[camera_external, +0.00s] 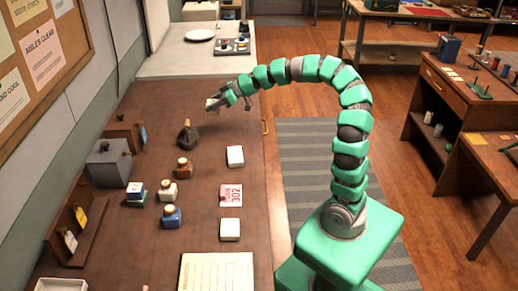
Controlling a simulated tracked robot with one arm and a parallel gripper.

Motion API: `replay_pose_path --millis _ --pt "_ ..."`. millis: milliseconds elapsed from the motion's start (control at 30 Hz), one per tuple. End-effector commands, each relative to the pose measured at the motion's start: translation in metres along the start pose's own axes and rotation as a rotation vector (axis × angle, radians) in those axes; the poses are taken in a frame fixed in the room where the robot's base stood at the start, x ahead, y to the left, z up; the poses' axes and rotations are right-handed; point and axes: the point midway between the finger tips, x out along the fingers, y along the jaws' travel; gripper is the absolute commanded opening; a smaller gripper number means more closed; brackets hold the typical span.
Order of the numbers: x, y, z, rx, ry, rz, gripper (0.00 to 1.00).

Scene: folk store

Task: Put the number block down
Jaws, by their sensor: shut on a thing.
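My gripper (218,101) is at the end of my green arm, above the far part of the brown counter (200,262). It is shut on a small pale block (212,103), held above the counter surface. The fingers partly cover the block, and no number on it can be read.
Several small bottles (171,217) and a grey box (109,162) stand on the left. A pale ruled sheet (217,272) lies at the front. Bare counter shows around the row of blocks.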

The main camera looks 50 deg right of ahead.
Motion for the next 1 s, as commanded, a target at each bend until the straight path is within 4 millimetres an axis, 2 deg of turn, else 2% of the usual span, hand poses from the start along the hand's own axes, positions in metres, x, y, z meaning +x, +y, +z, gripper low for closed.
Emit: replay_pose_path --millis 267,567,767,1000 --pt "0.041 -0.056 -0.021 -0.042 -0.006 -0.078 0.20" --pt "0.086 -0.141 -0.044 -0.099 -0.011 -0.183 0.20" --pt "0.112 -0.214 -0.058 -0.145 -0.013 -0.266 0.20" --pt "0.134 -0.311 -0.070 -0.205 -0.013 -0.370 0.20"
